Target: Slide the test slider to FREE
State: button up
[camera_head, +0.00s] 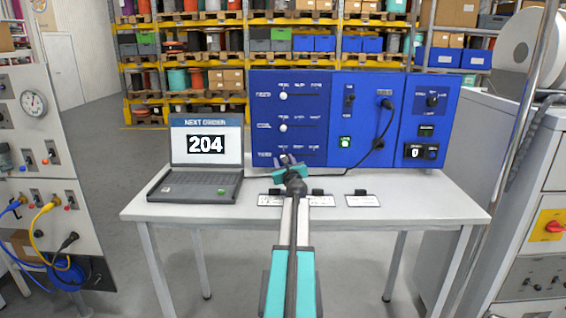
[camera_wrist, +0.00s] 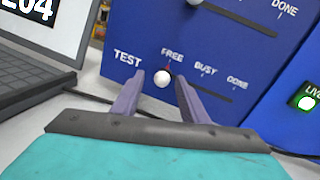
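The blue panel (camera_head: 290,103) stands on the table and carries three slider rows. The lowest row is the test slider; in the wrist view its white knob (camera_wrist: 163,79) is at the left end of its slot, just below the FREE label (camera_wrist: 172,54). BUSY and DONE are marked farther right. My gripper (camera_wrist: 159,77) is open, with one purple finger on each side of the knob and a visible gap on both sides.
A laptop (camera_head: 206,185) showing 204 stands on the table (camera_head: 410,204) to the left. A black cable (camera_head: 378,144) hangs from the panel's middle part, where a green light (camera_head: 345,141) is lit. Several label cards lie along the table's front.

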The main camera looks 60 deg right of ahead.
jog(key=shift+b+v, duration=0.9)
jog(key=shift+v, duration=5.55)
jog(key=shift+w, duration=0.1)
